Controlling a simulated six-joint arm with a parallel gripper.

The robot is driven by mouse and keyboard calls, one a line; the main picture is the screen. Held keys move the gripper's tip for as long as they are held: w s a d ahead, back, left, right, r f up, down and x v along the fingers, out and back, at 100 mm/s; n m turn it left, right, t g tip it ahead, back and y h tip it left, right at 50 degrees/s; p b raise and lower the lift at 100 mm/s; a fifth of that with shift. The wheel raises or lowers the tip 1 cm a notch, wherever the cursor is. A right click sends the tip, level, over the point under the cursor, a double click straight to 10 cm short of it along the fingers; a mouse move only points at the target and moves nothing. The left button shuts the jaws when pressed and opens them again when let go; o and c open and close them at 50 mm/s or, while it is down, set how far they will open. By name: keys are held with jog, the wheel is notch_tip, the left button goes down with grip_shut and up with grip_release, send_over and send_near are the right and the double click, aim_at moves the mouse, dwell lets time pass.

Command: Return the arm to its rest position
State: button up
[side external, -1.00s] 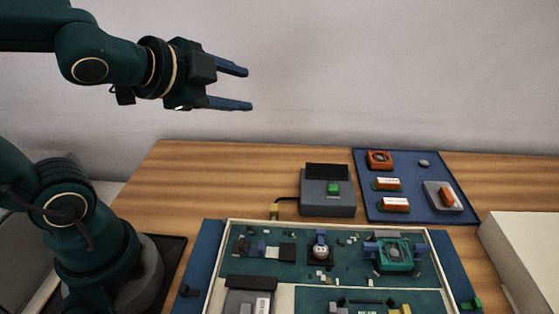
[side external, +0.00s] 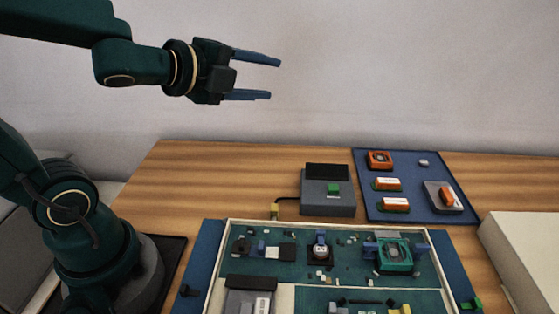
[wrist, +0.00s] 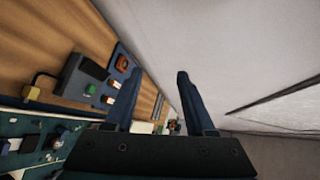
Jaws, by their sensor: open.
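My gripper (side external: 275,78) is raised high above the table at the upper left of the side view. Its two blue fingers are apart, point right, and hold nothing. In the wrist view my gripper (wrist: 155,80) also shows open, with empty space between the fingers. My arm reaches in from the left edge of the side view, well clear of everything on the table.
Below lies a green circuit board (side external: 285,272) in a pale frame. Behind it stand a grey box (side external: 328,203) with a green button and a blue mat (side external: 412,214) with orange parts. A white box (side external: 530,245) is at right. The air around my gripper is free.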

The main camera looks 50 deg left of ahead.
jog(key=s+d+f+n+g, duration=0.2)
jog(key=s+f+n+g, duration=0.1)
jog(key=s+n, duration=0.4)
jog(key=s+d+f+n+g, duration=0.2)
jog(key=s+f+n+g, duration=0.2)
jog(key=s+n, duration=0.4)
jog(key=n+g, duration=0.1)
jog(key=n, duration=0.2)
jog(key=shift+s+d+f+h, duration=0.2)
jog(key=shift+s+d+h, duration=0.05)
jog(key=shift+d+h, duration=0.15)
